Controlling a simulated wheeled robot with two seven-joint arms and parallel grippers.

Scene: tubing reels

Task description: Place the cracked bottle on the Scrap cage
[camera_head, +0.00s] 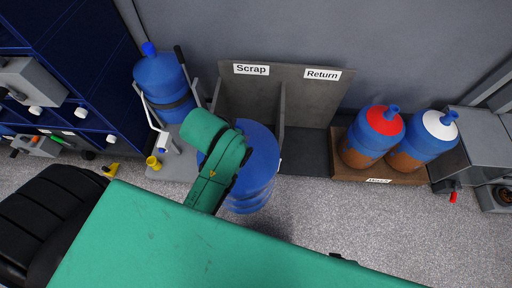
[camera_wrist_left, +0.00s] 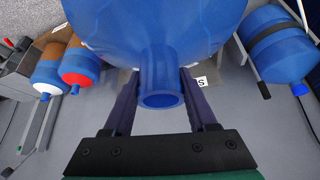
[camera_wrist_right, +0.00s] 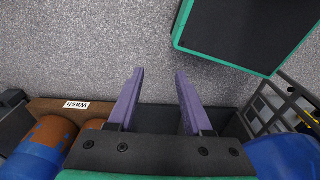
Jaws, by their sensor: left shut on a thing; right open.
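A large blue bottle (camera_head: 255,160) hangs from my left gripper (camera_wrist_left: 158,76) in front of the bay labelled Scrap (camera_head: 250,69). In the left wrist view, the fingers are shut on either side of the neck of this bottle (camera_wrist_left: 160,75). In the head view my green arm hides the neck and the gripper. No crack shows on the visible surface. The bottle hides most of the Scrap bay floor, so I cannot tell how far it is over it. My right gripper (camera_wrist_right: 159,74) is open and empty above the grey floor.
The Return bay (camera_head: 305,150), beside Scrap behind a divider (camera_head: 282,105), is empty. Another blue bottle (camera_head: 160,80) is strapped in a stand at left.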

